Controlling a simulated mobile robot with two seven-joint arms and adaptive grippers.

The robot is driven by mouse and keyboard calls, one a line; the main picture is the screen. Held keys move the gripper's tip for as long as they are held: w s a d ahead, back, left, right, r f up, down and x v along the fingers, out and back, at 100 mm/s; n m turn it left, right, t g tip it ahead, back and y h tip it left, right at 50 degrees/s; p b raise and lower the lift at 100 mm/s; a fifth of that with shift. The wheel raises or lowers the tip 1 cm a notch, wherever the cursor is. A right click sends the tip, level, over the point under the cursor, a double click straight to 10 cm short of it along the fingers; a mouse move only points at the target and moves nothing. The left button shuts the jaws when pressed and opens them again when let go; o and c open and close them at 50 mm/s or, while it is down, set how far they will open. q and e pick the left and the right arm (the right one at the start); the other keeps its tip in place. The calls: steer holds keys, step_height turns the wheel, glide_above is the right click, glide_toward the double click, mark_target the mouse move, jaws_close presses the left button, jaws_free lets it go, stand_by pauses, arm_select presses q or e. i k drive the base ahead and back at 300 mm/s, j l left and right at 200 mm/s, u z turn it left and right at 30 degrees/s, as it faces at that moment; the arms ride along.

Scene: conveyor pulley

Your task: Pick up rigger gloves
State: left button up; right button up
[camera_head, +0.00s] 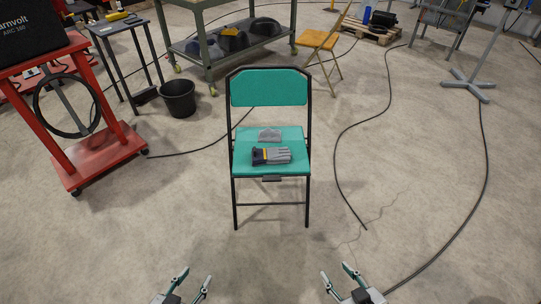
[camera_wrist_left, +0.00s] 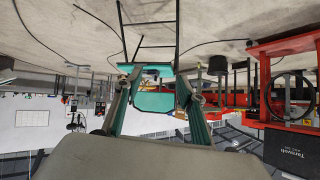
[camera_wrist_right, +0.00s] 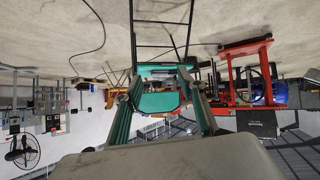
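The rigger gloves (camera_head: 272,156), grey with dark and yellow cuffs, lie on the seat of a teal folding chair (camera_head: 269,88) in the middle of the head view. A flat grey piece (camera_head: 270,134) lies behind them on the seat. My left gripper (camera_head: 197,272) is open and empty at the bottom of the head view, well short of the chair. My right gripper (camera_head: 336,271) is also open and empty, further right at the bottom. Both wrist views show the chair upside down between spread fingers; it is in the left one (camera_wrist_left: 155,102) and the right one (camera_wrist_right: 160,102).
A red welder cart (camera_head: 98,157) stands at the left, beside a black bucket (camera_head: 178,98). A workbench (camera_head: 208,55) and a wooden chair (camera_head: 322,40) stand behind. Black cables (camera_head: 486,150) run across the floor at the right. The floor before the chair is clear.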

mark_target(272, 157)
steer(key=i+j+z, duration=0.45)
steer(key=i+j, duration=0.25)
steer(key=i+j+z, duration=0.45)
steer(key=i+j, duration=0.15)
steer(key=j, duration=0.3)
steer(key=i+j+z, duration=0.2)
steer(key=j, duration=0.3)
